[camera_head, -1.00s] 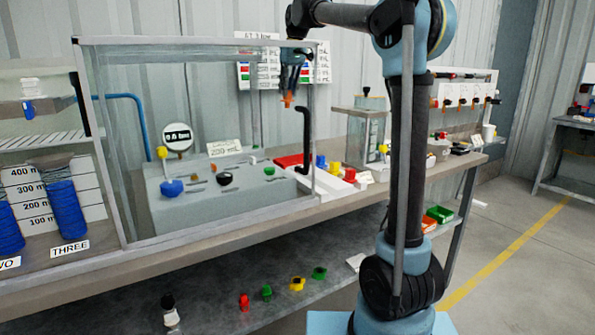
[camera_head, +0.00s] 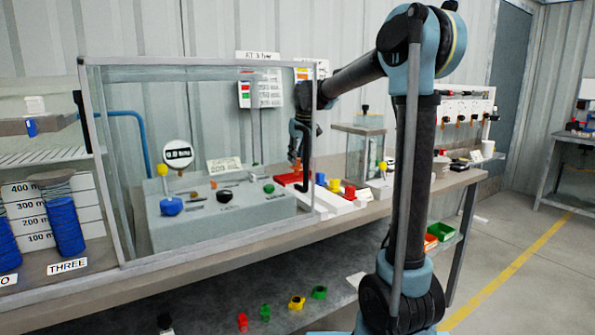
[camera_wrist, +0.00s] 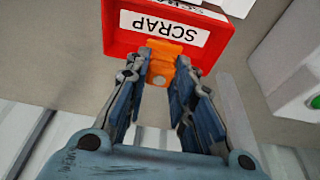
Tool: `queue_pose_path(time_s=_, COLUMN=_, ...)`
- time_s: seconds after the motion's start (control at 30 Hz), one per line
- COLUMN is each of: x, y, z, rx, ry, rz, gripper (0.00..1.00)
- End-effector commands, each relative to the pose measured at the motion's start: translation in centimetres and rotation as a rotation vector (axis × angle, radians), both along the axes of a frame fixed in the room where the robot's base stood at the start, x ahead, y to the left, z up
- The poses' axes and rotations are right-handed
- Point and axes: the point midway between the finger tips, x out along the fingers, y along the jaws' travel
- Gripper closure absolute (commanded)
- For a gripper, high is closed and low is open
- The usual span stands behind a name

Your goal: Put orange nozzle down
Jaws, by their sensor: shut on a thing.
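The orange nozzle (camera_wrist: 162,58) is between the fingertips of my gripper (camera_wrist: 160,72) in the wrist view. My gripper is shut on it. The nozzle's far end overlaps the near side of a red tray (camera_wrist: 118,38) with a white SCRAP label. I cannot tell whether it touches the tray. In the head view, my gripper (camera_head: 295,155) points down at the red tray (camera_head: 287,179), with the small nozzle (camera_head: 298,166) at its tip, partly hidden by a black handle.
A clear-walled case (camera_head: 88,150) with a grey control block (camera_head: 230,213) stands left of the tray. White blocks with yellow, blue and red parts (camera_head: 349,191) lie to its right. A clear tank (camera_head: 360,150) stands farther right.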

Motion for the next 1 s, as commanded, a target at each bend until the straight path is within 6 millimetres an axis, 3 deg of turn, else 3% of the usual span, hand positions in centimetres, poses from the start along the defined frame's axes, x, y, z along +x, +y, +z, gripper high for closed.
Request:
queue_pose_path(time_s=0.4, x=0.0, y=0.0, z=-4.1, rx=0.0, ry=0.0, rz=0.0, gripper=1.0)
queue_pose_path(time_s=0.77, x=0.0, y=0.0, z=-4.5, rx=0.0, ry=0.0, rz=0.0, gripper=1.0)
queue_pose_path(time_s=0.8, x=0.0, y=0.0, z=-4.5, rx=0.0, ry=0.0, rz=0.0, gripper=0.7)
queue_pose_path(time_s=0.87, x=0.0, y=0.0, z=-4.5, rx=0.0, ry=0.0, rz=0.0, gripper=0.57)
queue_pose_path(time_s=1.0, x=0.0, y=0.0, z=-4.5, rx=0.0, ry=0.0, rz=0.0, gripper=0.57)
